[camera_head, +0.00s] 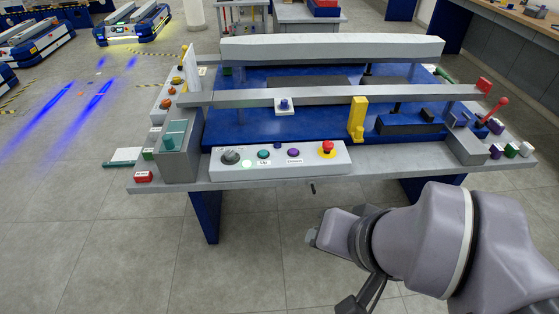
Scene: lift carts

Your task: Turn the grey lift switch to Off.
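The grey lift switch (230,157) is a dark grey round knob at the left end of the sloped light-grey control panel (221,171) on the cart's front edge. Its pointer direction is too small to read. Further right are a teal button (263,154) with a label that seems to read "Up", a purple button (293,153) and a red mushroom button on a yellow base (326,149). My gripper (312,237) is in front of and below the panel, right of the switch and apart from it. Its fingers are not clear.
A grey box with a teal top (176,150) stands left of the panel. A yellow upright block (357,118) and a red-tipped lever (497,106) are at the right. A blue cart leg (206,217) is below. The floor in front is clear left of my arm.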

